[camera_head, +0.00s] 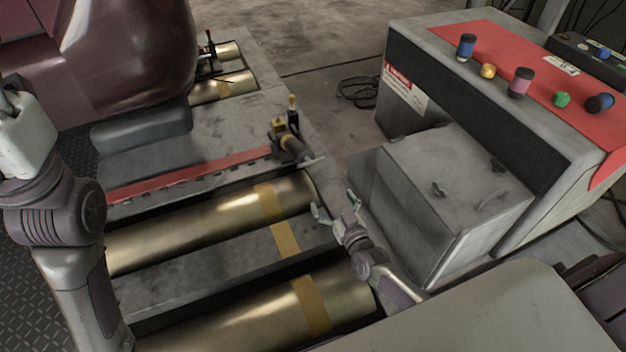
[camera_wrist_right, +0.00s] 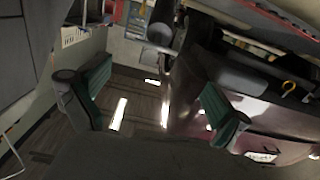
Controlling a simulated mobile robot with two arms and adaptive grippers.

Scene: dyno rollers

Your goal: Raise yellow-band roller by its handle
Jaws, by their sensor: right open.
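Two brass rollers with yellow bands lie in the floor frame in the head view, the upper roller (camera_head: 225,220) and the lower roller (camera_head: 265,318). A small lever handle (camera_head: 291,104) with a dark grip and yellow parts stands on a mount (camera_head: 290,142) just beyond the upper roller's right end. My right gripper (camera_head: 335,205) is open and empty, beside the upper roller's right end and nearer than the handle. Its two green-padded fingers also show apart in the right wrist view (camera_wrist_right: 152,98). My left arm shows at the left edge; its gripper is out of view.
A grey metal box (camera_head: 450,190) and a red-topped console (camera_head: 520,80) with several coloured pieces stand to the right. A dark red vehicle (camera_head: 130,60) is at upper left. Another pair of rollers (camera_head: 222,88) with a red-marked lever lies behind. Open floor shows at the back.

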